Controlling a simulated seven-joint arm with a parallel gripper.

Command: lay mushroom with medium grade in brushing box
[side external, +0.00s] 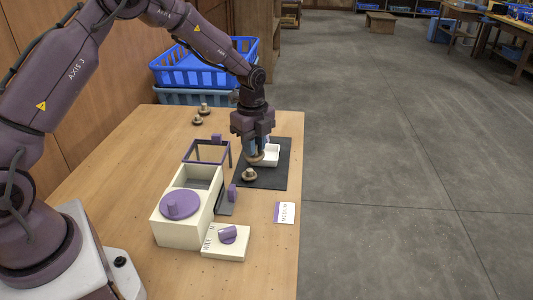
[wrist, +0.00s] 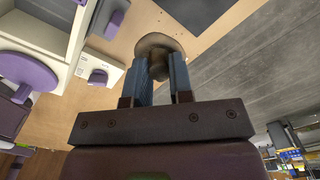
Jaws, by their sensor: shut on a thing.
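My gripper (side external: 255,150) is shut on a brown mushroom (side external: 257,158), beside the white tray on the dark mat in the side view. In the wrist view the held mushroom (wrist: 155,43) has its stem between the two blue fingers and its cap beyond the tips. Another mushroom (side external: 249,176) sits on the mat's near edge. Two more, one mushroom (side external: 204,107) and another mushroom (side external: 197,120), stand at the table's far left. A cream box (side external: 180,235) with a purple round disc and an open compartment stands nearer; I take it as the brushing box. A card (side external: 285,213) seems to read MEDIUM.
The white tray (side external: 272,161) lies on the dark mat (side external: 275,178). A purple frame (side external: 193,160) stands behind the cream box. A small cream unit with a purple knob (side external: 228,234) is in front. Blue crates (side external: 195,75) stand beyond the table. The left tabletop is clear.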

